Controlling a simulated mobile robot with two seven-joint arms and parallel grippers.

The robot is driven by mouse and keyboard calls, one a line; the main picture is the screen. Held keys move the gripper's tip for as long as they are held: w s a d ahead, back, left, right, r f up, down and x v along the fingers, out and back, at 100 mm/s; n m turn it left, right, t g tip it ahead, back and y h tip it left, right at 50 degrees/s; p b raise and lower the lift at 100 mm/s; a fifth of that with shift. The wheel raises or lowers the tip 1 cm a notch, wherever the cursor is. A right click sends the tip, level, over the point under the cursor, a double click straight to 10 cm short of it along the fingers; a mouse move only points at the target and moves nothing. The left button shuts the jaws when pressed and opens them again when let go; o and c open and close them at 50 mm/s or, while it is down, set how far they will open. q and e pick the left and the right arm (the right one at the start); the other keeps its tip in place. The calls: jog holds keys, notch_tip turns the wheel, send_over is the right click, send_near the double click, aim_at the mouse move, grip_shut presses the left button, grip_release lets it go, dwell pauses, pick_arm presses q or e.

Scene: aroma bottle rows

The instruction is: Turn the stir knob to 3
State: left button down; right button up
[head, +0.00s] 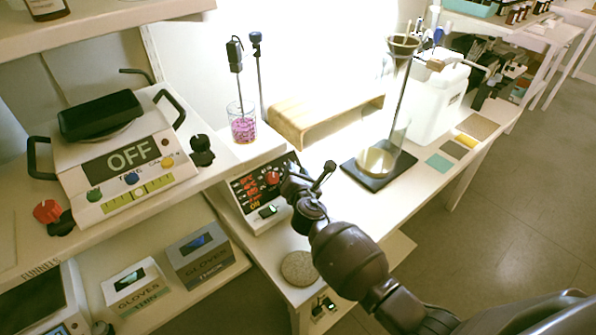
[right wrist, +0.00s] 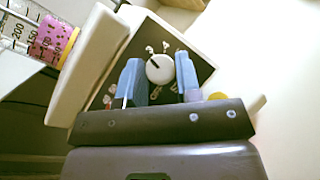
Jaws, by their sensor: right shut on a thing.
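The stirrer (head: 240,198) is a white device with a dark front panel, a red knob (head: 272,178) and red display marks. It stands on the white bench under the beaker. In the right wrist view, a white round knob (right wrist: 159,69) with a dark pointer line sits on the dark panel (right wrist: 190,45), with small marks around it. The pointer is toward the upper left in that view. My right gripper (head: 287,188) is at the panel, its blue fingers on either side of the white knob and shut on it. The gripper hides this knob in the head view. My left gripper is not in view.
A beaker with pink contents (head: 243,128) stands on the stirrer. A device reading OFF (head: 115,165) is at left. A wooden stand (head: 310,122), a tall glass cylinder (head: 400,95) on a dark base and a round cork mat (head: 299,268) are nearby.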

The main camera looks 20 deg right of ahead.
jog(key=shift+r+m, duration=0.15)
jog(key=shift+m, duration=0.25)
jog(key=shift+a+m+g+h+p, duration=0.1)
jog(key=shift+m+g+h+p, duration=0.2)
jog(key=shift+m+h, duration=0.15)
jog(key=shift+m, duration=0.25)
jog(key=o, duration=0.9)
